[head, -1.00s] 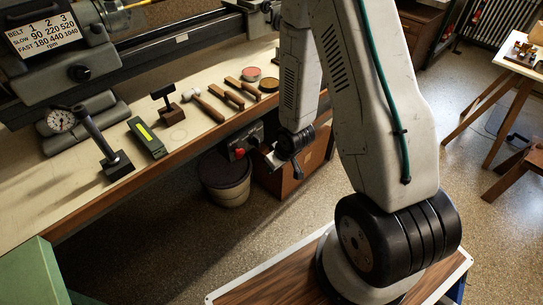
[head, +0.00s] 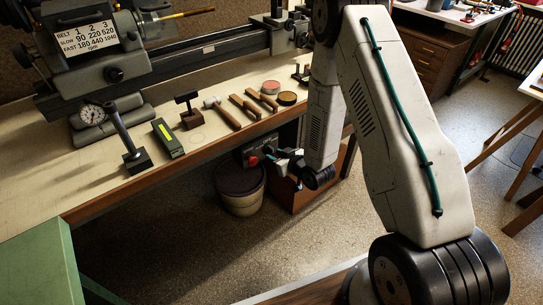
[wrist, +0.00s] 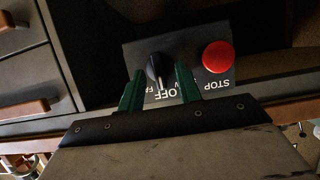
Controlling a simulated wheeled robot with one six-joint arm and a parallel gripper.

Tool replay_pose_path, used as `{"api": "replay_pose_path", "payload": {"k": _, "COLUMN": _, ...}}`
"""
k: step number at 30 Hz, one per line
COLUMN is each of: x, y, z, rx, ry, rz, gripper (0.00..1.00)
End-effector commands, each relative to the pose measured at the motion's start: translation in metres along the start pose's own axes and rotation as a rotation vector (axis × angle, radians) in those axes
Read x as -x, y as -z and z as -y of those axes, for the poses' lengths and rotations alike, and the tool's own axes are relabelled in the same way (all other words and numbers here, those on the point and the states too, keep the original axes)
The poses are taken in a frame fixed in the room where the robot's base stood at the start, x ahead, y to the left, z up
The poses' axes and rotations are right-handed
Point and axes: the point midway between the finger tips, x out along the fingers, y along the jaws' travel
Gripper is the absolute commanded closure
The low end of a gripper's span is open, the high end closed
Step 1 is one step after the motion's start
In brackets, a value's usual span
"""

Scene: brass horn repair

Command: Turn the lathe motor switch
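The lathe motor switch is a black rotary knob (wrist: 153,66) with a white pointer line, on a dark switch box (wrist: 188,60) in the wrist view. The pointer points down in the picture, toward the OFF lettering. A red STOP button (wrist: 217,57) sits right of the knob. My gripper (wrist: 160,74) is open, its two green fingers on either side of the knob with a gap visible; I cannot tell whether they touch it. In the head view the switch box (head: 246,157) hangs under the bench front edge, with my gripper (head: 284,157) beside it.
A bucket (head: 240,190) stands below the switch box. A wooden cabinet (head: 305,190) is close behind my gripper.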

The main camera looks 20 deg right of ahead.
Motion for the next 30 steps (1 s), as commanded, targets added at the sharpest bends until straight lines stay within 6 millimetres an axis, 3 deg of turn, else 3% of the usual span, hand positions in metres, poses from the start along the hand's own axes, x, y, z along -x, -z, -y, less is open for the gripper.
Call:
{"api": "replay_pose_path", "payload": {"k": 5, "x": -0.015, "y": 0.000, "z": 0.000, "rx": 0.000, "ry": 0.001, "rz": 0.001, "gripper": 0.65}}
{"api": "replay_pose_path", "payload": {"k": 13, "x": -0.017, "y": 0.000, "z": -0.001, "rx": -0.002, "ry": -0.002, "rz": 0.001, "gripper": 0.65}}
{"api": "replay_pose_path", "payload": {"k": 14, "x": -0.017, "y": 0.000, "z": -0.002, "rx": -0.002, "ry": -0.002, "rz": 0.001, "gripper": 0.68}}
{"api": "replay_pose_path", "payload": {"k": 17, "x": -0.017, "y": 0.000, "z": -0.002, "rx": -0.002, "ry": -0.002, "rz": 0.001, "gripper": 0.96}}
{"api": "replay_pose_path", "payload": {"k": 18, "x": -0.017, "y": 0.000, "z": -0.002, "rx": -0.002, "ry": -0.002, "rz": 0.001, "gripper": 1.00}}
{"api": "replay_pose_path", "payload": {"k": 21, "x": -0.016, "y": 0.000, "z": -0.002, "rx": -0.002, "ry": -0.002, "rz": 0.001, "gripper": 1.00}}
{"api": "replay_pose_path", "payload": {"k": 22, "x": -0.021, "y": 0.001, "z": 0.015, "rx": 0.000, "ry": 0.003, "rz": 0.001, "gripper": 1.00}}
{"api": "replay_pose_path", "payload": {"k": 30, "x": -0.018, "y": 0.000, "z": 0.003, "rx": -0.039, "ry": 0.023, "rz": 0.000, "gripper": 1.00}}
